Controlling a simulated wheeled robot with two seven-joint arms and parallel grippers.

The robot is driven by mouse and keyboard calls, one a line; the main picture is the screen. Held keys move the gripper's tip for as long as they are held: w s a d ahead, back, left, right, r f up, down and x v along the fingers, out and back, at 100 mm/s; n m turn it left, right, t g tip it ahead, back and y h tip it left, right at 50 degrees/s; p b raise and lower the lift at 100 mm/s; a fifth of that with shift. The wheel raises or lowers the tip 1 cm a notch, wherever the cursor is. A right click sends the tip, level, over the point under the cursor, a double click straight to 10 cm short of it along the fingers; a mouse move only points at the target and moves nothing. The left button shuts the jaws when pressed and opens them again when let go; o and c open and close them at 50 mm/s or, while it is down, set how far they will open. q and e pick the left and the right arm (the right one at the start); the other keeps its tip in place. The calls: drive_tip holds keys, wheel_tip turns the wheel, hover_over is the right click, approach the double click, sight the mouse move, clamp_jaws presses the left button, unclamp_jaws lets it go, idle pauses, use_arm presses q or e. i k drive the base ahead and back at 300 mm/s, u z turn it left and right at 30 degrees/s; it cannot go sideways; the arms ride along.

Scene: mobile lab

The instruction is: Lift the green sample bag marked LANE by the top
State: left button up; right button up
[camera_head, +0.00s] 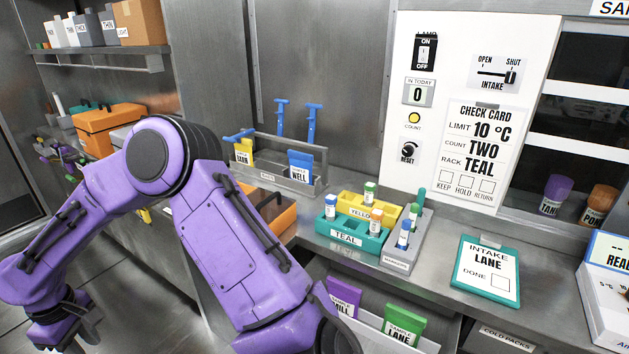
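The green sample bag marked LANE (404,322) stands upright in a pale open bin (428,345) below the counter, at the bottom of the head view. Its top edge shows and nothing covers it; its lower part is cut off from sight by the bin. A purple bag marked MILL (343,297) stands to its left in the same bin. One of my purple arms is bent across the left and lower middle of the view, and its lower right end is just left of the bags. I see neither gripper's fingers, and no gripper is seen on the green bag.
A teal rack and a yellow rack with vials (350,241) stand on the counter above the bin. A grey rack (400,262) and a teal INTAKE LANE clipboard (486,268) are to the right. A caddy (297,181) holds yellow and blue bags. The counter's front edge overhangs the bin.

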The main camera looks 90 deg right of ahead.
sight(407, 328)
drive_tip(key=k, duration=1.4)
drive_tip(key=z, duration=1.05)
